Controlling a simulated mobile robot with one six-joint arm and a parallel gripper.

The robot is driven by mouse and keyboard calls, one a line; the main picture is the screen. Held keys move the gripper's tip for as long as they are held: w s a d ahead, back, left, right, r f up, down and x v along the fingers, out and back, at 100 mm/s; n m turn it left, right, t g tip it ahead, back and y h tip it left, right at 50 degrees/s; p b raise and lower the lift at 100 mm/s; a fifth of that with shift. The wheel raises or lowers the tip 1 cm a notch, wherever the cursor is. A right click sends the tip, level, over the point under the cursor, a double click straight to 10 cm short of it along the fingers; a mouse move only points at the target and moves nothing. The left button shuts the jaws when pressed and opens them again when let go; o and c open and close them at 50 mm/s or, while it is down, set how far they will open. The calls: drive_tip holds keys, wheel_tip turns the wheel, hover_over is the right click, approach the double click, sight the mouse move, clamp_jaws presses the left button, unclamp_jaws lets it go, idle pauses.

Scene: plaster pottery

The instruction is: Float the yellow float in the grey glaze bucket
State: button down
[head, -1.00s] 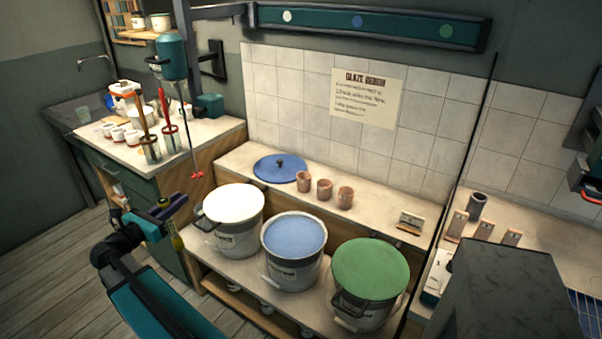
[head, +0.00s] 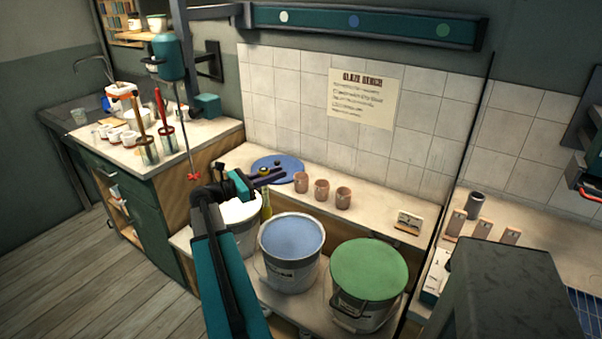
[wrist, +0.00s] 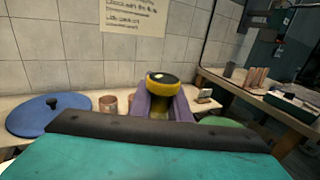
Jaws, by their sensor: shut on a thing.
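My gripper (head: 268,177) is shut on the yellow float (head: 266,206), seen also in the wrist view (wrist: 163,88) between the purple fingers, with a dark top. The float hangs upright below the fingers, by the right side of the leftmost bucket (head: 243,240) in the head view. That bucket is grey-white with a pale, nearly white glaze surface, and my arm hides part of it. I cannot tell whether the float is over its rim or how high it is. No surface looks clearly grey.
A blue-glaze bucket (head: 290,264) and a green-glaze bucket (head: 368,285) stand to the right. On the ledge behind are a blue lid (head: 293,166) and three clay cups (head: 322,190). A mixer with a red propeller (head: 194,176) hangs at left.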

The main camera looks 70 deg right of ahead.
drive_tip(key=s+d+m+g+y, duration=0.1)
drive_tip(key=s+d, duration=0.2)
drive_tip(key=s, duration=0.5)
drive_tip(key=shift+d+r+m+g+y, duration=0.25)
drive_tip(key=shift+m+g+y, duration=0.05)
drive_tip(key=shift+g+y, duration=0.1)
drive_tip(key=shift+f+b, duration=0.2)
drive_tip(key=shift+b, duration=0.1)
wheel_tip(320, 180, down, 19)
drive_tip(key=b, duration=0.8)
drive_tip(key=shift+r, duration=0.2)
idle(1.4)
idle(0.4)
drive_tip(key=c, duration=1.6)
unclamp_jaws()
drive_tip(key=shift+w+a, duration=0.1)
drive_tip(key=shift+w, duration=0.05)
